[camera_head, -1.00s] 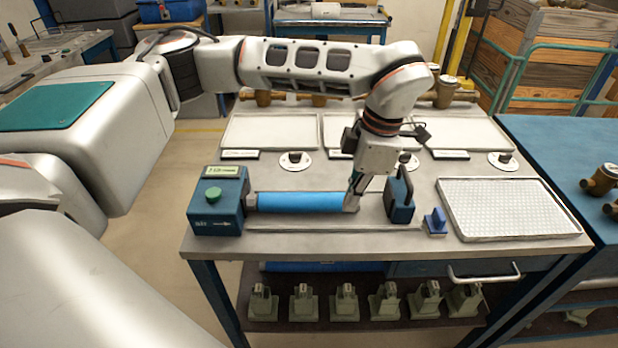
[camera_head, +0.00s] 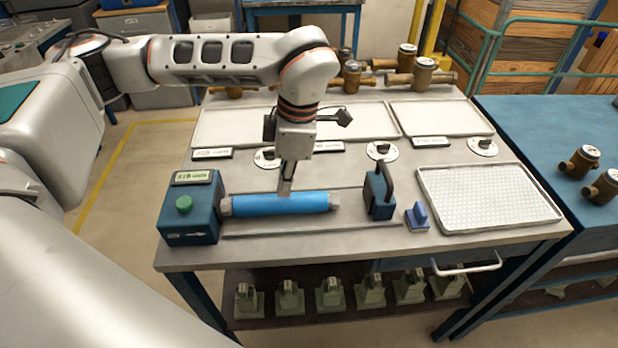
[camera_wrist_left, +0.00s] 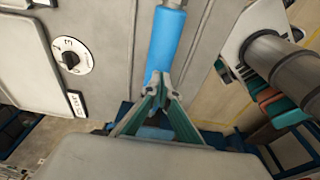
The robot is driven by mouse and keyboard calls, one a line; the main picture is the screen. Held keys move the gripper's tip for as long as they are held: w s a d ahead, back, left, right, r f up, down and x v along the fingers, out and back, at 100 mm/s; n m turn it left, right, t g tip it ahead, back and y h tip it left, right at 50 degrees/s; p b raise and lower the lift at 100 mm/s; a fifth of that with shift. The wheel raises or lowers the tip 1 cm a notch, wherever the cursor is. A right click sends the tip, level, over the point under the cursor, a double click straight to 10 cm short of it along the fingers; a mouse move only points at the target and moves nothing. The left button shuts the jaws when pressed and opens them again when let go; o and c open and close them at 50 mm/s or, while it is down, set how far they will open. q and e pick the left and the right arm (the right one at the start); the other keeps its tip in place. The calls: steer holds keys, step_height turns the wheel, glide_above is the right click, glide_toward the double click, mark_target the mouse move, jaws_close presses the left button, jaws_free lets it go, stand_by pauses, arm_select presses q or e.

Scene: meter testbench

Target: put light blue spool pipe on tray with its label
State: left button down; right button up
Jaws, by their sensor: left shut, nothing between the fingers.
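The light blue spool pipe (camera_head: 262,204) lies level between the blue test box (camera_head: 188,222) and the dark blue clamp block (camera_head: 379,196). My left gripper (camera_head: 285,191) points down at the middle of the pipe, with its fingers shut and empty. In the left wrist view the fingertips (camera_wrist_left: 158,84) meet in front of the pipe (camera_wrist_left: 166,42); I cannot tell whether they touch it. White trays stand behind: left (camera_head: 222,127), middle (camera_head: 362,124) and right (camera_head: 440,119). Label plates (camera_head: 212,154) lie before them, too small to read. My right gripper is out of view.
A white gridded tray (camera_head: 490,198) fills the bench's right side, with a small blue block (camera_head: 418,216) beside it. Round dials (camera_head: 382,151) sit between the label plates. Brass meters (camera_head: 422,74) stand at the back edge. A blue table (camera_head: 540,130) adjoins on the right.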

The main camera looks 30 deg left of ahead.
mark_target(270, 200)
arm_select(q)
steer(key=shift+s+a+r, duration=0.1)
steer(key=shift+s+a, duration=0.3)
steer(key=shift+a, duration=0.25)
steer(key=shift+s+a, duration=0.4)
steer(key=shift+a, duration=0.2)
steer(key=shift+f+p, duration=0.35)
steer(key=shift+f, duration=0.5)
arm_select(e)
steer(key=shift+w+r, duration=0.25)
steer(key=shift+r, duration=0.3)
arm_select(q)
steer(key=shift+d+f, duration=0.1)
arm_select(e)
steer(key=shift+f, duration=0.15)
arm_select(q)
steer(key=shift+w+d, duration=0.3)
steer(key=shift+d, duration=0.2)
steer(key=shift+w+d, duration=0.25)
steer(key=shift+d, duration=0.2)
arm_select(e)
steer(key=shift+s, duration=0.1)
